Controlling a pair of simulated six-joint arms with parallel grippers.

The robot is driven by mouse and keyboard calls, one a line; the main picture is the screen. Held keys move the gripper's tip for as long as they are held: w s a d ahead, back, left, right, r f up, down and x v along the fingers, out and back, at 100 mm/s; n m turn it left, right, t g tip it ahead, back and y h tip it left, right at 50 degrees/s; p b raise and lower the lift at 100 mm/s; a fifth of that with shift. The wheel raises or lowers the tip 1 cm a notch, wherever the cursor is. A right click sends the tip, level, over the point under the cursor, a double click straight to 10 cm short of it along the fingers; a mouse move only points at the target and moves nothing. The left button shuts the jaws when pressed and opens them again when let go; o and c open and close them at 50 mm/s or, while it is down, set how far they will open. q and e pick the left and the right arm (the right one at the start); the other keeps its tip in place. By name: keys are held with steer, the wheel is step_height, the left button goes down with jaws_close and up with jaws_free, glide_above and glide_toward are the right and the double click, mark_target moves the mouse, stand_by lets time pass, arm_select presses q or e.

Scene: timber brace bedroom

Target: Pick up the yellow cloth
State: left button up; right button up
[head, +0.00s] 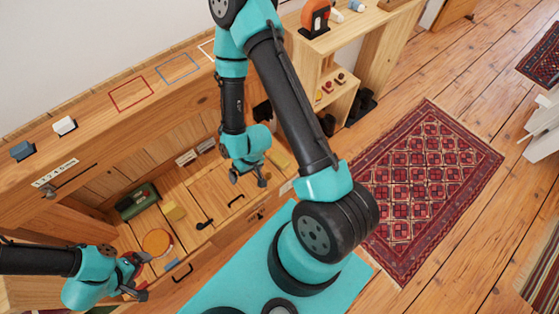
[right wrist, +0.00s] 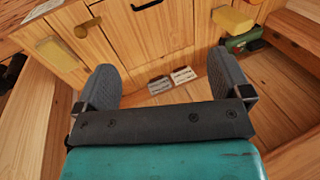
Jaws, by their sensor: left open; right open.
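A flat, pale yellow piece (head: 280,160) that looks like the yellow cloth lies on the wooden surface to the right of my right gripper (head: 248,179). In the right wrist view the same flat yellow piece (right wrist: 57,53) lies at the upper left, beyond the left finger. My right gripper is open and empty, pointing down; its fingers also show in the right wrist view (right wrist: 165,78). My left gripper (head: 138,277) is open near an orange disc (head: 157,242).
Two small white cards (right wrist: 170,80) lie beyond the space between my right fingers. Dark handles (head: 236,199) stand on the wooden panels. A raised wooden ledge (head: 110,110) runs along the back. A teal mat (head: 235,275) lies in front, and a red rug (head: 425,185) to the right.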

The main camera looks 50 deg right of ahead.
steer(key=w+d+f+h, duration=0.25)
steer(key=d+f, duration=0.35)
steer(key=d, duration=0.5)
steer(key=n+h, duration=0.1)
glide_above(280, 158)
steer(key=s, duration=0.3)
step_height(280, 158, down, 6)
steer(key=shift+w+a+t, duration=0.1)
steer(key=shift+a+t, duration=0.15)
steer(key=shift+t, duration=0.15)
steer(key=f, duration=0.4)
steer(key=w+f, duration=0.1)
steer(key=f, duration=0.3)
steer(key=w+f, duration=0.1)
steer(key=f, duration=0.3)
steer(key=shift+w+d+f, duration=0.1)
steer(key=shift+w+f, duration=0.15)
steer(key=shift+f, duration=1.05)
steer(key=shift+w+d+f, duration=0.1)
steer(key=shift+w+f, duration=0.1)
steer(key=shift+f, duration=1.1)
